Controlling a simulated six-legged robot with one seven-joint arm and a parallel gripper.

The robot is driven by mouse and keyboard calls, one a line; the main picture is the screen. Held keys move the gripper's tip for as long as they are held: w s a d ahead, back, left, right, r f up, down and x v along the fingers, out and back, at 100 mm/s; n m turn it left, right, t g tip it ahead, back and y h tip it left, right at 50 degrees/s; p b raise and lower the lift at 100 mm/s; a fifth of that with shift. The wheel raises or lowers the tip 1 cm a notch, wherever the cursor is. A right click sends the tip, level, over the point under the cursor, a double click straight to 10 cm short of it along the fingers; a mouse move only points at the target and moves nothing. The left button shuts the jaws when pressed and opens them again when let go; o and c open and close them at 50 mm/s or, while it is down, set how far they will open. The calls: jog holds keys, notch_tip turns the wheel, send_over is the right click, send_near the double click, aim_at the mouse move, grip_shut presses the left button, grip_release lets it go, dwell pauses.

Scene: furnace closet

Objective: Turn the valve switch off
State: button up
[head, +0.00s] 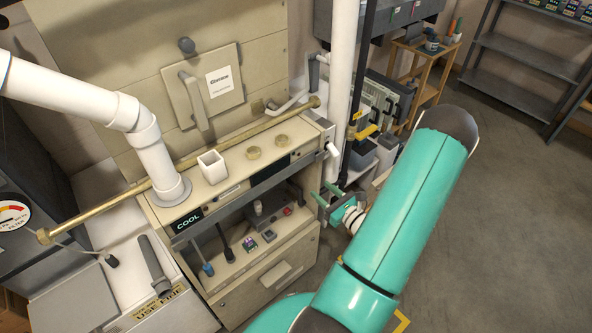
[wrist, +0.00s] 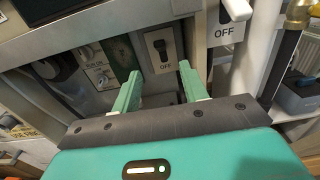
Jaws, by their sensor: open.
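My gripper (head: 325,198) is open and empty beside the right side of the furnace unit, below a white lever (head: 333,150). In the wrist view, the two green fingers of my gripper (wrist: 158,74) are spread apart. A dark toggle switch (wrist: 161,48) on a plate marked OFF shows beyond and between the fingertips, with no visible contact. To its right, a white lever handle (wrist: 236,9) sticks out above another OFF label (wrist: 224,32). I cannot tell for certain which of these is the valve switch. The toggle is not distinguishable in the head view.
The beige furnace unit (head: 290,262) has an open shelf with small items. A long brass pipe (head: 115,205) crosses above it. A white vertical pipe (head: 341,80) and black pipe stand just behind my gripper. A wooden stand (head: 425,70) is farther back. The floor (head: 505,230) at right is clear.

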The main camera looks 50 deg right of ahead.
jog(key=w+d, duration=0.1)
jog(key=w, duration=1.1)
jog(key=shift+d, duration=0.15)
grip_shut()
